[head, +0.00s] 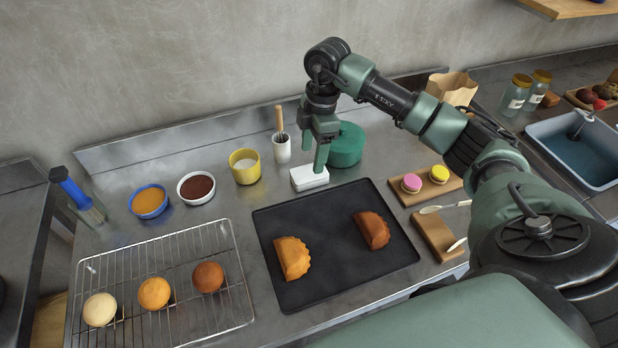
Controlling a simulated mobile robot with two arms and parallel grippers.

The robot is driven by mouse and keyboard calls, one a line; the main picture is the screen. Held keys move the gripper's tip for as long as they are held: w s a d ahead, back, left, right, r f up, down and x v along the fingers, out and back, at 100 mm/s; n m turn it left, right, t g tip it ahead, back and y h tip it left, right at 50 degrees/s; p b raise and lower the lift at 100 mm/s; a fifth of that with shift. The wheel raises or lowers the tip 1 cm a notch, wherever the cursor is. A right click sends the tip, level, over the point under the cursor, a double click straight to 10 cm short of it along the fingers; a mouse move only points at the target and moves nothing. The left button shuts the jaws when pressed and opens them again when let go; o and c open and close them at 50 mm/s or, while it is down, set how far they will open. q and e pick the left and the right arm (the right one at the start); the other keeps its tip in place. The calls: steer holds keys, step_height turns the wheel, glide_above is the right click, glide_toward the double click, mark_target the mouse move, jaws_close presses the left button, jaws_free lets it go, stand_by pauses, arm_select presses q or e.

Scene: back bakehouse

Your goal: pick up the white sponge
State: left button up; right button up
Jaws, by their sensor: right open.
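The white sponge (309,178) lies on the steel worktop, just behind the black baking tray (336,277). My right gripper (319,160) points down at the sponge, and its fingers are open. One fingertip reaches down to the sponge's top in the picture; I cannot tell whether it touches. The other finger shows less clearly, seen nearly in line with the first. My left gripper is outside the picture.
A green round thing (347,146) stands close behind the gripper, and a white pot with a brush (282,149) stands to its left. A yellow cup (244,167) and two bowls are further left. Two pastries lie on the tray. A wire rack (227,235) is at front left.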

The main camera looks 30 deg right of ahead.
mark_target(310, 172)
steer(key=f, duration=0.1)
steer(key=f+p, duration=0.1)
steer(key=f, duration=0.1)
steer(key=f+p, duration=0.1)
steer(key=f, duration=0.1)
steer(key=shift+a+f, duration=0.15)
steer(key=shift+a, duration=0.25)
steer(key=shift+f, duration=0.3)
steer(key=c, duration=1.1)
